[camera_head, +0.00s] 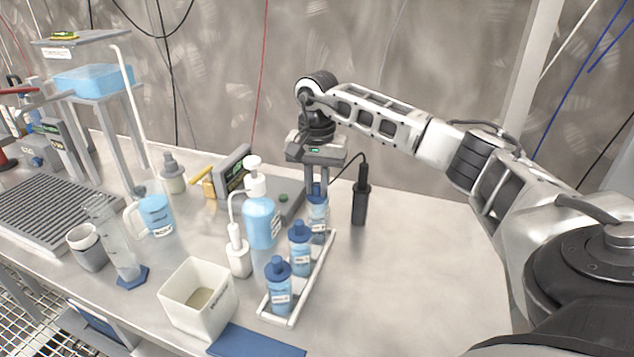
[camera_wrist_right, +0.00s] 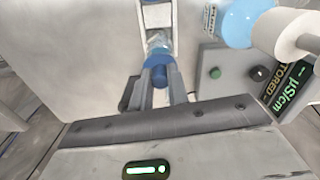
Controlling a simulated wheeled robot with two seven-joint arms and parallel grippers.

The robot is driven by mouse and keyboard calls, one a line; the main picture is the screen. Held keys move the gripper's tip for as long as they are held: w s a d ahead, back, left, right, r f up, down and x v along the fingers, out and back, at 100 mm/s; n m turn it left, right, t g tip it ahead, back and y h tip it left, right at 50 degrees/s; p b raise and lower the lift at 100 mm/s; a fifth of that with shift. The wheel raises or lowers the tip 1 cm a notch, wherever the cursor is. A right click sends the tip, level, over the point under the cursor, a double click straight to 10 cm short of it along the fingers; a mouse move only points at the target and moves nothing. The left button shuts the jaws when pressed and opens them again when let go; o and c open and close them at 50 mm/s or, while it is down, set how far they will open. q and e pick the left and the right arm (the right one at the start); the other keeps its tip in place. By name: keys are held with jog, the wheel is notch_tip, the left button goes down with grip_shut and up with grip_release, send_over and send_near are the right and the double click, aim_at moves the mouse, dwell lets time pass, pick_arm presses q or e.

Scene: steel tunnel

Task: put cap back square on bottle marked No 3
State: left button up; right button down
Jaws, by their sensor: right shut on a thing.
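Three blue bottles stand in a row in a white rack (camera_head: 312,282): a front one (camera_head: 279,288), a middle one (camera_head: 300,243) and a back one (camera_head: 318,212). The front and middle bottles wear blue caps. My right gripper (camera_head: 318,187) points down over the back bottle, its fingers shut on a blue cap (camera_wrist_right: 159,76) at that bottle's top. In the right wrist view the cap lies between the fingers, with the bottle (camera_wrist_right: 158,42) just beyond it. I cannot tell whether the cap is seated or square. The bottle numbers are too small to read. My left gripper is out of view.
A blue wash bottle (camera_head: 261,222) stands close left of the rack, by a grey meter box (camera_head: 287,197). A dark probe (camera_head: 361,200) stands right of the gripper. A white square tub (camera_head: 197,300) is at front left. The bench right of the rack is clear.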

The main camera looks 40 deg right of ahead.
jog(key=shift+a, duration=0.1)
dwell(0.5)
jog(key=shift+f, duration=0.7)
jog(key=shift+f+b, duration=0.2)
jog(key=shift+b, duration=0.1)
dwell(0.4)
